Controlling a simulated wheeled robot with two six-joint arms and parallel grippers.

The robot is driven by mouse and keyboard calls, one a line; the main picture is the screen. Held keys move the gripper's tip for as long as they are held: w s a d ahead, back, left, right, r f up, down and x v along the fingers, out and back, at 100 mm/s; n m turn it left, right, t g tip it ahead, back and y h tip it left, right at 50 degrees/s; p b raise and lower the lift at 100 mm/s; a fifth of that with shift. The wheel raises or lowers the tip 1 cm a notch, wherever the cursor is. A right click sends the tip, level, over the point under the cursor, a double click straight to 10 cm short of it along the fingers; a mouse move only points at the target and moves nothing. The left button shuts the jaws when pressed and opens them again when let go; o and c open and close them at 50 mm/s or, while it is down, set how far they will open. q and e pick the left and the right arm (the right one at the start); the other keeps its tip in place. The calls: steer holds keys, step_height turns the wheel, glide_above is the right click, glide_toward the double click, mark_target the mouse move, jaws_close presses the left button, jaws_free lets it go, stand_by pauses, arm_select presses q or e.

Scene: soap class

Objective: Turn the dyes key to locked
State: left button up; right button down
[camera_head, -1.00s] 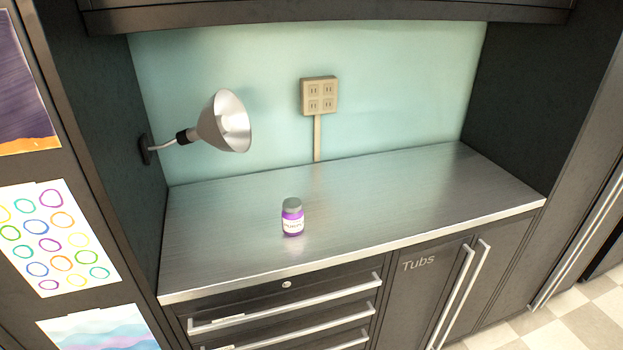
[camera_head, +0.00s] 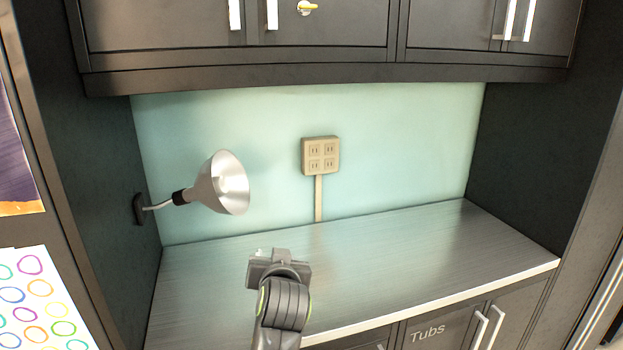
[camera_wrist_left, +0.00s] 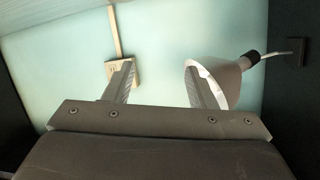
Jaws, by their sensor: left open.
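A yellow key (camera_head: 307,8) sits in a lock on the door of the upper cabinet, at the top edge of the head view. No dyes label is readable by it, and I cannot tell its lock position. My left gripper (camera_head: 279,261) is above the counter, well below the key. In the left wrist view my left gripper (camera_wrist_left: 158,80) is open, with nothing between its fingers. That view is upside down and does not show the key. My right gripper is not in view.
A metal lamp (camera_head: 222,183) juts from the left wall. An outlet box (camera_head: 320,156) is on the back wall. The upper cabinet's lower edge (camera_head: 330,73) overhangs the counter (camera_head: 400,248). The counter's right part is clear. Cabinet handles (camera_head: 271,14) are left of the key.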

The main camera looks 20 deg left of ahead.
arm_select(q)
steer(key=w+d+r+t+y, duration=0.1)
steer(key=w+d+r+t, duration=0.2)
steer(key=r, duration=0.8)
steer(key=n+t+y, duration=0.3)
steer(key=n+y, duration=0.1)
steer(key=y, duration=0.1)
glide_toward(309, 8)
steer(key=p+x, duration=0.7)
steer(key=p, duration=0.1)
steer(key=shift+r+p, duration=0.15)
steer(key=shift+p, duration=0.15)
steer(key=shift+p+x, duration=0.3)
steer(key=shift+x, duration=0.5)
steer(key=shift+w, duration=0.1)
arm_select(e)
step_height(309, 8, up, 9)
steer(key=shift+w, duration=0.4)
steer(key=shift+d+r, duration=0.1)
arm_select(q)
steer(key=shift+f, duration=0.2)
jaws_close()
